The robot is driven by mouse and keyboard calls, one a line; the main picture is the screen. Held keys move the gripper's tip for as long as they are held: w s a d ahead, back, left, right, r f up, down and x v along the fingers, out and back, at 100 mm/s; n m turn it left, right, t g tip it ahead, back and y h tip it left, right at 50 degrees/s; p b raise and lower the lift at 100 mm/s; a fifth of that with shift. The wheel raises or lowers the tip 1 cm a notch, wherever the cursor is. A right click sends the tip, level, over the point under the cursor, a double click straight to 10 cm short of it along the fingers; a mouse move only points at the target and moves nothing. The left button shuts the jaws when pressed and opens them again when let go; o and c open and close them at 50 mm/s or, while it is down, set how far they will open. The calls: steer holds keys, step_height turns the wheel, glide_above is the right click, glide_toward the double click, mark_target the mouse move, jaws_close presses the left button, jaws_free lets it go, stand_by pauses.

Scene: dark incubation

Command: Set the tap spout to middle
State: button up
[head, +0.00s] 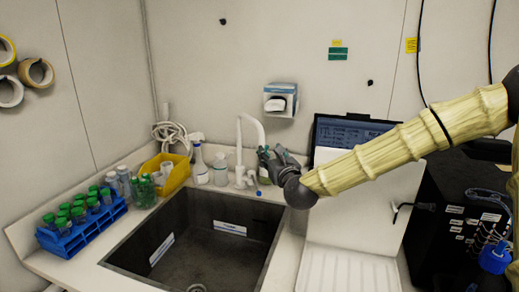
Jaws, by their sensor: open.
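The white tap spout (252,122) rises behind the dark sink (200,235), near its back right corner. Its arched neck bends over to the right in the picture. A tap handle with a blue tip (257,192) sits low beside its base. My gripper (268,160) is at the end of my arm, just right of the spout and close to its downturned end. Its fingers are open and dark. Whether they touch the spout cannot be told. The spout's outlet is partly hidden by my gripper.
A blue rack (82,232) of green-capped tubes stands left of the sink. A yellow bin (172,182), a spray bottle (200,168) and a white bottle (220,170) stand behind it. A monitor (345,130) and white panel are at right.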

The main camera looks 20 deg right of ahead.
mark_target(263, 144)
steer(key=w+p, duration=0.1)
steer(key=w, duration=0.2)
steer(key=w+p, duration=0.1)
steer(key=w, duration=0.3)
steer(key=w+p, duration=0.1)
steer(key=w, duration=0.3)
steer(key=shift+f+p, duration=0.3)
steer(key=shift+p, duration=0.1)
steer(key=shift+d, duration=0.1)
steer(key=shift+c, duration=0.5)
jaws_close()
